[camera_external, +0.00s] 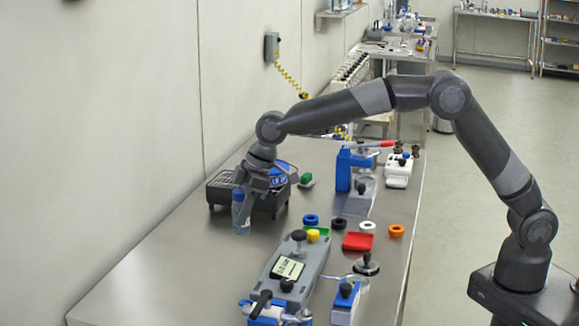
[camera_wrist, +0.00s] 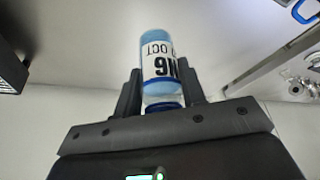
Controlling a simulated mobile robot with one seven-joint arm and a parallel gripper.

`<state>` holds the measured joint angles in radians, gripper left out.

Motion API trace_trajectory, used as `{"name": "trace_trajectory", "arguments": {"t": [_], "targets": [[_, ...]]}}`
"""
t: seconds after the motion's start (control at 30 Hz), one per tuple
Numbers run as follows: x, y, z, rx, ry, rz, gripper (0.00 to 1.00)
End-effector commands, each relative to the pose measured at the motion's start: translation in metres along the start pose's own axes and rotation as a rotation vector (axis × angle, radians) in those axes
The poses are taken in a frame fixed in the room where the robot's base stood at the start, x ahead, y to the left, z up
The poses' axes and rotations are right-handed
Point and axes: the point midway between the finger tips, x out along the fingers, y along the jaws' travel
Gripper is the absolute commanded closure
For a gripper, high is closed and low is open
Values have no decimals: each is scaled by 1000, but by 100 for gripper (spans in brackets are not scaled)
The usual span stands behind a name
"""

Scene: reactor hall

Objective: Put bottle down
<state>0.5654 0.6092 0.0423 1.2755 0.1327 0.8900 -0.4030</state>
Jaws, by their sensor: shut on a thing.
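A small clear-blue bottle (camera_external: 241,212) is held upright below my gripper (camera_external: 245,190) at the left part of the steel table (camera_external: 160,270). In the wrist view the bottle (camera_wrist: 158,62) shows a white label with dark print, and it sits between the two dark fingers of my gripper (camera_wrist: 160,88). The fingers are shut on its neck end. The bottle's base is close to the table top; I cannot tell whether it touches.
A dark rack-like box (camera_external: 268,204) with blue on top stands right behind the bottle. To the right are a grey device (camera_external: 300,262), a red tray (camera_external: 358,241), coloured rings and a blue stand (camera_external: 345,168). The table's front left is bare.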

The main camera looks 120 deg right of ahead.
Motion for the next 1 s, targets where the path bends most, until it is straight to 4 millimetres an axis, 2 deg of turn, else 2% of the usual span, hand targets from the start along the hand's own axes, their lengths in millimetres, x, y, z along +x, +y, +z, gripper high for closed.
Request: {"name": "trace_trajectory", "arguments": {"t": [0.13, 0.33, 0.53, 0.77, 1.0], "targets": [[29, -27, -14, -4, -1, -1, 87], [52, -47, -26, -1, 1, 0, 87], [63, -51, -25, 0, 0, 0, 87], [92, -51, -13, 1, 0, 0, 87], [93, -51, -12, 0, 1, 1, 87]]}}
